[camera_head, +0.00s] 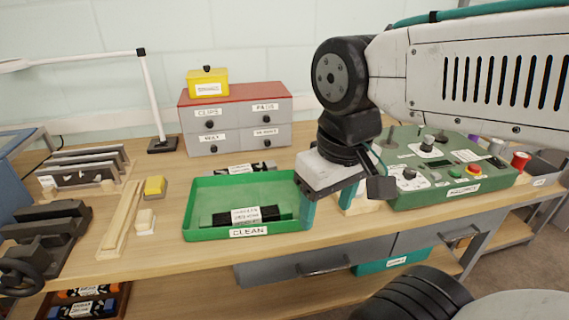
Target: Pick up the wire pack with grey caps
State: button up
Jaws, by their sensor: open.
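A dark pack with a white label (246,216) lies in the green tray marked CLEAN (248,231), near its front wall. A second dark labelled item (246,169) shows partly behind the tray's back wall.
A drawer cabinet (235,117) with a yellow box (207,82) stands behind. A green control box (440,183) stands right. A slotted rack (84,172), a vise (45,232) and wooden strips (123,222) lie left. Orange and blue packs (82,307) sit below the bench.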

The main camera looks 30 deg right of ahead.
aim_at(268, 165)
jog(key=u, duration=0.35)
jog(key=k, duration=0.65)
jog(key=u, duration=0.9)
jog(key=k, duration=0.6)
jog(key=u, duration=0.3)
jog(key=i, duration=1.2)
jog(key=z, duration=1.15)
jog(key=i, duration=0.95)
jog(key=z, duration=0.7)
